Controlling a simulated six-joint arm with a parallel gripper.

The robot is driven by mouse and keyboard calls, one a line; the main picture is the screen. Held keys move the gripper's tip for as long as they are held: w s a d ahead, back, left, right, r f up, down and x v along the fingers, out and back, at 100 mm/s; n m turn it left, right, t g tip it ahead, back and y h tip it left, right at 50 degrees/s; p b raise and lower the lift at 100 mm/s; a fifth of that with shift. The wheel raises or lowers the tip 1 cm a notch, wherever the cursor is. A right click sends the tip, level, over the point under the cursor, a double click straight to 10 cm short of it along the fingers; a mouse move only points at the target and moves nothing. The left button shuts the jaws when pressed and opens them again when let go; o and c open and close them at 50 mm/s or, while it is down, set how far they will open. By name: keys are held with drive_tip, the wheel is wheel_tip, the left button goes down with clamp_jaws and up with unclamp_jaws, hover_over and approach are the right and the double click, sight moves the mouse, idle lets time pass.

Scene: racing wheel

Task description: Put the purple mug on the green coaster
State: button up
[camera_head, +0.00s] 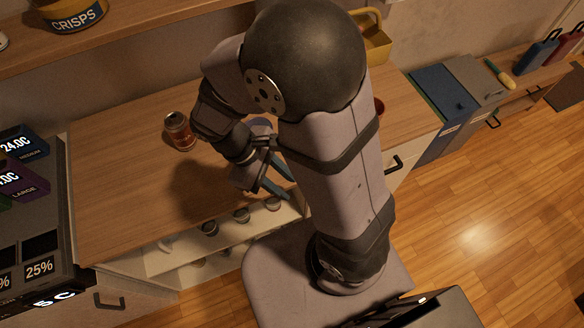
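My gripper (288,190) hangs over the front part of the wooden counter (120,190), with its two bluish fingers apart and nothing visible between them. I cannot make out a purple mug or a green coaster. My arm covers much of the middle and right of the counter. A small bluish-grey shape (262,125) shows just behind the wrist; I cannot tell what it is.
A can (180,131) stands on the counter left of my wrist. A red thing (379,107) shows partly behind my arm. A yellow container (372,40) stands at the back. The counter's left part is clear. Small round items (241,215) sit below its front edge.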

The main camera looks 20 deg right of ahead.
drive_tip(key=d+r+m+t+y, duration=0.1)
drive_tip(key=m, duration=0.2)
drive_tip(key=m+y, duration=0.2)
drive_tip(key=m, duration=0.1)
drive_tip(key=d+r+m+t+y, duration=0.1)
drive_tip(key=m, duration=0.2)
drive_tip(key=shift+w+d+r+t+y, duration=0.3)
drive_tip(key=shift+w+d+y, duration=0.05)
drive_tip(key=shift+w+y, duration=0.05)
idle(0.7)
